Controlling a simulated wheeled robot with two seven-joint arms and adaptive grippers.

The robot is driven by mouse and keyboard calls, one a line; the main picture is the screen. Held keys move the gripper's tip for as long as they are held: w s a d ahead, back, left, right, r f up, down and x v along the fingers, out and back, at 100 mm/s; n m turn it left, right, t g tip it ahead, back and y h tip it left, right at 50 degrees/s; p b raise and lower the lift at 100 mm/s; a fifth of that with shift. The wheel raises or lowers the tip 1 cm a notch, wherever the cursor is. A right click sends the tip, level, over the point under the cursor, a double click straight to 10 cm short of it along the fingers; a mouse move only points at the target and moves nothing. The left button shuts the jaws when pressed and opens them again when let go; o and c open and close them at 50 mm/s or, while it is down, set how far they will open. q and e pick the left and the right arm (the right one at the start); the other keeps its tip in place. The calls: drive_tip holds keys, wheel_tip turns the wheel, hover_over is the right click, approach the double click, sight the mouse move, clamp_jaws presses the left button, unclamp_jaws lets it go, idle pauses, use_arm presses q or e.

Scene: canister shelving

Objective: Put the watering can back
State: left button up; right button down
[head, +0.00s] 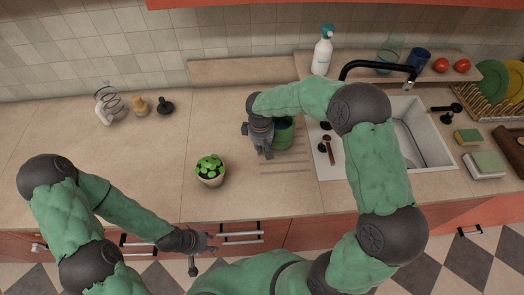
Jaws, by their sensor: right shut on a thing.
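A green watering can (283,132) stands or is held at the left side of the sink, over the grooved part of the counter. Only part of it shows; the arm and gripper hide the rest. My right gripper (264,148) is at its left side and shut on it. I cannot tell whether its base touches the counter. My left gripper (208,243) hangs low in front of the counter's front edge, by the drawers, away from the can. Its fingers are too small to read.
A potted plant (210,170) stands left of the can. The sink (420,132) with a black tap (376,68) is to the right. A spray bottle (322,52) stands on the back ledge. The left counter is mostly clear.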

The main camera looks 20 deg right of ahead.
wheel_tip(320, 180, down, 2)
drive_tip(key=shift+f, duration=0.2)
drive_tip(key=shift+f, duration=0.15)
drive_tip(key=c, duration=1.1)
unclamp_jaws()
drive_tip(key=shift+s, duration=0.1)
drive_tip(key=shift+r, duration=0.55)
drive_tip(key=r, duration=0.7)
drive_tip(key=r+p, duration=0.1)
drive_tip(key=r, duration=0.3)
drive_tip(key=shift+s+a+r, duration=0.1)
drive_tip(key=shift+s+a, duration=0.05)
drive_tip(key=shift+a, duration=0.2)
